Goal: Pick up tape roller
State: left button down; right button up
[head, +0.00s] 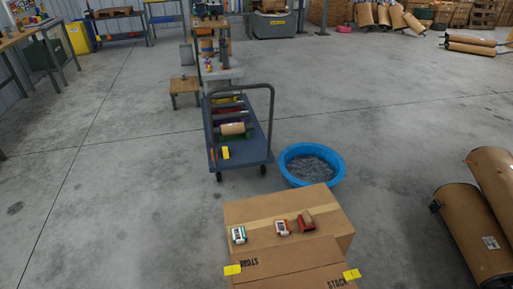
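Three small objects lie in a row on top of a large cardboard box (335,203). The left one is a green and white item (238,235). The middle one is a small red and white item (282,227). The right one is a dark red and brown item (306,221), larger and blockier. They are too small to tell surely which is the tape roller. Neither of my grippers is in view, and nothing touches the three items.
A blue cart (262,148) with mufflers stands behind the box. A blue round tub (332,178) is on the floor beside it. Wrapped mufflers (470,222) lie at the right. Open concrete floor (110,210) is at the left.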

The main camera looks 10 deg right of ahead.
aim_at(306, 222)
jog(key=z, duration=0.75)
